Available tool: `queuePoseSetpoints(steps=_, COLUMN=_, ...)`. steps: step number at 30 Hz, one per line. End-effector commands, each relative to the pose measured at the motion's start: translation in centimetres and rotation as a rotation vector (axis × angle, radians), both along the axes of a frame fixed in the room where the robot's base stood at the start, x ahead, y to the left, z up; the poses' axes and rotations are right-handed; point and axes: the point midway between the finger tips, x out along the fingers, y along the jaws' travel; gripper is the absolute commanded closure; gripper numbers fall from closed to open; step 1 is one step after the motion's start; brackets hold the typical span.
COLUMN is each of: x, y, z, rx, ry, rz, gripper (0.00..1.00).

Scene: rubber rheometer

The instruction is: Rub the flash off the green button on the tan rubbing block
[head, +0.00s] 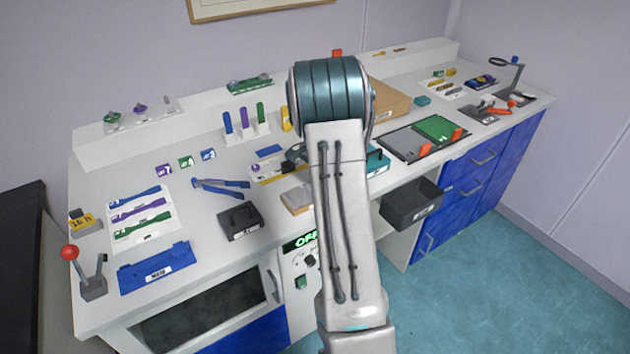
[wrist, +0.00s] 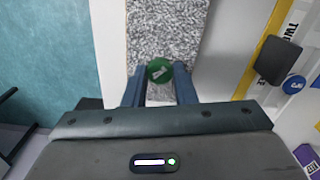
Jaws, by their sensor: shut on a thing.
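The green button (wrist: 160,71) is a small round disc with a pale mark on its face. In the wrist view my gripper (wrist: 160,82) is shut on it, one blue-grey finger on each side. The rubbing block (wrist: 165,30) has a grey speckled top and lies beneath the fingers and the button. I cannot tell whether the button touches the block. In the head view the tan-sided block (head: 296,200) lies near the front of the bench, partly hidden by my arm. The button is not visible there.
In the wrist view a dark block (wrist: 278,60) and a blue round piece (wrist: 293,84) lie to the right on a labelled mat. The bench front edge is close by.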

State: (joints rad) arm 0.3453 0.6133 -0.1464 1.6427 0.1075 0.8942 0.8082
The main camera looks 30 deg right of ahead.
Motion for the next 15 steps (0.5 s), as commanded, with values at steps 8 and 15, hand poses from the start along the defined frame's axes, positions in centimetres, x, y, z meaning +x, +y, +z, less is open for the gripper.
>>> queuePoseSetpoints(steps=8, x=0.1, y=-2.5, z=0.0, rx=0.000, ry=0.000, rz=-0.003, gripper=0.94)
queuePoseSetpoints(steps=15, x=0.1, y=-2.1, z=-0.1, rx=0.000, ry=-0.001, rz=0.001, gripper=0.94)
